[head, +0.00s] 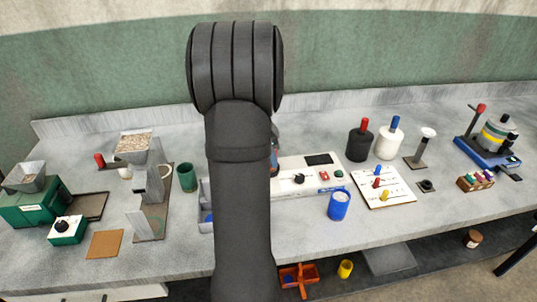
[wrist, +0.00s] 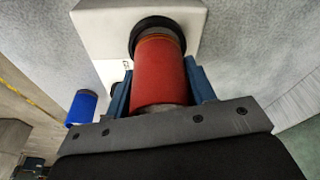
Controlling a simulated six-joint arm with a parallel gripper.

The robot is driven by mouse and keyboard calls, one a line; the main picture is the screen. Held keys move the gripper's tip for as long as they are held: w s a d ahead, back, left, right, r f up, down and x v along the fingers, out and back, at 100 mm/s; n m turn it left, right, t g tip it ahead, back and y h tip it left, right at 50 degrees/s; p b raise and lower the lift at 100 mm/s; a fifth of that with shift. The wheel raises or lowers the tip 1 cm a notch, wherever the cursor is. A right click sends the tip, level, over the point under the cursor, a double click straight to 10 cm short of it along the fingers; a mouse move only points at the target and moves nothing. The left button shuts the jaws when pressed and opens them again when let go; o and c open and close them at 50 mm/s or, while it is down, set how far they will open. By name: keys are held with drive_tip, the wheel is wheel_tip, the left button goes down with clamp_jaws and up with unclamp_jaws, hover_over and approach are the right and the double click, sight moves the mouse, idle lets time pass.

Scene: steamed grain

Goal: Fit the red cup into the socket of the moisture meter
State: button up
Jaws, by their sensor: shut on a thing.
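The red cup (wrist: 163,84) is between the two blue fingers of my gripper (wrist: 158,68), which is shut on it. The far end of the cup is at the black ring of the socket (wrist: 152,24) on the white moisture meter (wrist: 92,22). The ring shows around and behind that end; I cannot tell whether the cup is inside it or just in front. In the head view the white meter (head: 288,190) lies behind my arm, with a black knob, a dark display and small buttons. My arm hides the socket and nearly all of the gripper there.
A blue cup (head: 339,205) stands just in front of the meter; the wrist view shows it at left (wrist: 82,107). A white board with coloured pegs (head: 383,188) and black and white bottles (head: 360,141) are to the right. A green cup (head: 188,177) stands left of my arm.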

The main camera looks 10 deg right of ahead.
drive_tip(key=shift+a+x, duration=0.2)
drive_tip(key=shift+x, duration=0.8)
drive_tip(key=o, duration=1.5)
drive_tip(key=shift+o, duration=0.2)
drive_tip(key=shift+w+d+v, duration=0.1)
drive_tip(key=shift+d+v, duration=0.15)
drive_tip(key=shift+v, duration=0.9)
drive_tip(key=shift+w+d+v, duration=0.1)
drive_tip(key=shift+d+v, duration=0.15)
drive_tip(key=shift+v, duration=0.9)
drive_tip(key=shift+w+d+v, duration=0.1)
drive_tip(key=shift+d+v, duration=0.1)
drive_tip(key=shift+v, duration=0.95)
drive_tip(key=shift+s+r, duration=0.1)
drive_tip(key=shift+s, duration=0.05)
drive_tip(key=shift+s+a+x, duration=0.1)
drive_tip(key=shift+a+x, duration=0.15)
drive_tip(key=shift+x, duration=0.9)
drive_tip(key=shift+s+a+x, duration=0.1)
drive_tip(key=shift+a+x, duration=0.1)
drive_tip(key=shift+x, duration=0.9)
drive_tip(key=shift+s+a+x, duration=0.1)
drive_tip(key=shift+a+x, duration=0.15)
drive_tip(key=shift+x, duration=0.9)
drive_tip(key=shift+w, duration=0.1)
